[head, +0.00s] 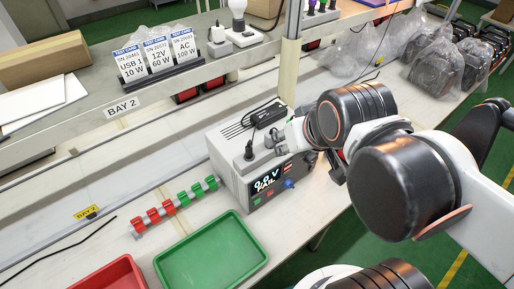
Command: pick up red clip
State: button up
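Three red clips (153,216) sit in a row on a rail on the bench, left of the power supply. Three green clips (197,189) continue the same row to the right, nearer the power supply. My arm reaches in from the right, and its end, my gripper (284,138), is over the top right of the power supply, well right of the red clips. Its fingers are small and partly hidden by my wrist, so their opening is unclear. I see nothing clearly held.
The grey power supply (229,170) reads "0.0 V FAIL" and has a black adapter (267,115) on top. A green tray (212,256) and a red tray (107,279) lie in front of the clips. Labelled test cards (155,58) stand on the shelf behind.

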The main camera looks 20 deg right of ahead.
aim_at(170, 210)
jog(key=k+l, duration=0.1)
jog(key=k, duration=0.2)
jog(key=k+l+u, duration=0.15)
jog(key=k, duration=0.15)
jog(key=k+l+z, duration=0.1)
jog(key=z, duration=0.9)
jog(key=u, duration=1.9)
jog(key=i+l+u, duration=0.25)
jog(key=i+u, duration=0.15)
jog(key=i+l+u, duration=0.35)
jog(key=i+l, duration=0.05)
